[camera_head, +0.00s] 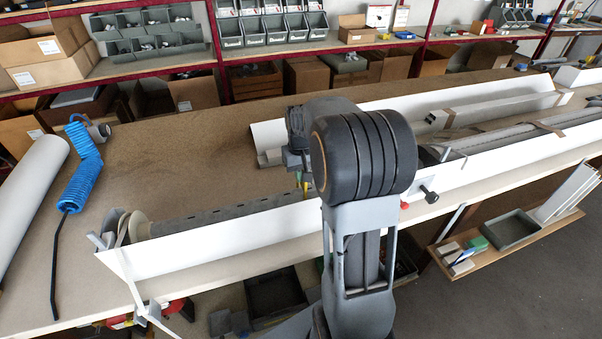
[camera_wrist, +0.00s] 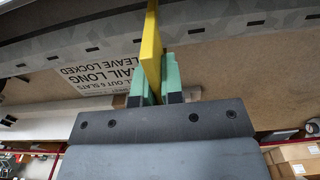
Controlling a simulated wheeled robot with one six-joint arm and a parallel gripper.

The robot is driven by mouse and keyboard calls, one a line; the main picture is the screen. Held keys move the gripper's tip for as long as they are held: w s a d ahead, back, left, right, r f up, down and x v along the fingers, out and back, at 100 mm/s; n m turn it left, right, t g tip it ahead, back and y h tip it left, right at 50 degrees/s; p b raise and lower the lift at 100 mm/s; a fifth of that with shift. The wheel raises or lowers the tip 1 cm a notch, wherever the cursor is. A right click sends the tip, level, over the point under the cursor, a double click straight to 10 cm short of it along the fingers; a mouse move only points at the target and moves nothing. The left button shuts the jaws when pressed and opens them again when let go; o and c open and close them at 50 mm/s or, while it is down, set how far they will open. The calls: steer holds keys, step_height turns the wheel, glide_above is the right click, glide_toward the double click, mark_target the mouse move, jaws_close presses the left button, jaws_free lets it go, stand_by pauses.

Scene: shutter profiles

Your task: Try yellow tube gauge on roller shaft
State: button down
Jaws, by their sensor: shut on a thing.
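My gripper (camera_wrist: 154,85) is shut on the yellow tube gauge (camera_wrist: 151,48), which stands between its green fingertips. In the head view my arm partly hides the gripper (camera_head: 302,177), and only a small bit of the yellow gauge (camera_head: 306,191) shows. The grey roller shaft (camera_head: 222,213) lies lengthwise in a white profile, with a row of dark slots along it. In the wrist view the shaft (camera_wrist: 90,45) runs across the top, and the gauge's far end overlaps it. I cannot tell whether they touch.
The white profile (camera_head: 200,253) runs along the bench's front edge. A blue coiled hose (camera_head: 82,172) and a white roll (camera_head: 30,195) lie at left. A printed label (camera_wrist: 100,78) sits below the shaft in the wrist view. Bare bench (camera_head: 190,140) lies behind the shaft.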

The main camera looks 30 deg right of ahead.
steer(key=shift+f+b, duration=1.1)
steer(key=shift+f, duration=0.55)
steer(key=shift+r, duration=0.15)
stand_by(0.9)
steer(key=shift+r+p, duration=4.3)
steer(key=shift+r, duration=1.1)
